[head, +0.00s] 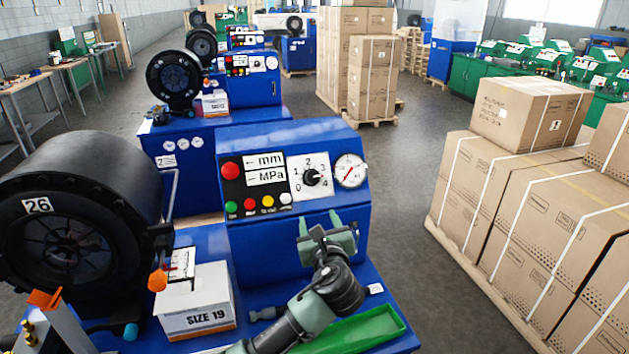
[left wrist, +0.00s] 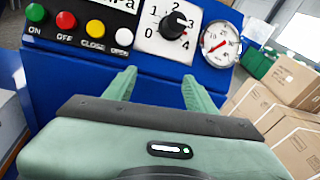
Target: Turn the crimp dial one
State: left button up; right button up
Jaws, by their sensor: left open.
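The crimp dial (head: 311,177) is a black knob on a white plate marked 0 to 4, on the sloped face of the blue crimper panel (head: 270,137). It also shows at the top of the left wrist view (left wrist: 174,25). Its white mark seems to point right, near the 3; the exact setting is hard to tell. My left gripper (head: 326,230) is open and empty, below the dial and apart from it. In the left wrist view its two green fingers (left wrist: 160,84) point up toward the panel, with the dial beyond them. My right gripper is not in view.
A pressure gauge (head: 350,171) sits right of the dial. A red light (head: 230,171) and several coloured buttons (head: 249,206) are left of it. A SIZE 19 box (head: 195,303), a green tray (head: 352,333) and the black crimper head (head: 75,215) are close by. Strapped cartons (head: 540,215) stand right.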

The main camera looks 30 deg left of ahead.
aim_at(314, 180)
pick_arm(q)
jog(key=w+a+r+m, duration=0.1)
jog(key=w+a, duration=0.1)
jog(key=w+a+r+m+y+p, duration=0.1)
jog(key=w+r, duration=0.1)
jog(key=w+a+r+m+t+p, duration=0.1)
jog(key=w+a+r, duration=0.1)
jog(key=w, duration=0.1)
jog(key=shift+a+r+y, duration=0.2)
jog(key=shift+a+y, duration=0.1)
jog(key=shift+a, duration=0.05)
jog(key=shift+w+a, duration=0.45)
jog(key=shift+f, duration=0.1)
grip_shut()
